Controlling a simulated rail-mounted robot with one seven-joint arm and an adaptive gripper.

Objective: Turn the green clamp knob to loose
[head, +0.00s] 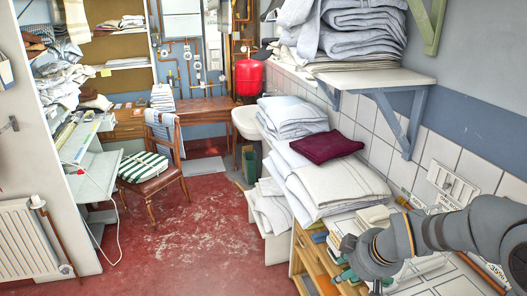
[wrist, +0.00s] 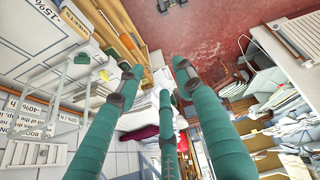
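I cannot make out the green clamp knob or the rotary ironer in either view. My gripper (head: 343,272) is at the lower right of the head view, low beside the wooden shelf unit, partly hidden by my arm. In the wrist view my gripper (wrist: 158,80) shows three long teal fingers with dark joints. The fingers are spread apart, with nothing held between them. The teal in the head view belongs to my fingers.
Folded white linen (head: 340,183) and a maroon cloth (head: 327,147) lie left of my arm. A bracketed wall shelf (head: 385,78) holds towels above. A chair (head: 155,180) stands on open red floor (head: 190,235). A white metal rack (wrist: 40,150) is left in the wrist view.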

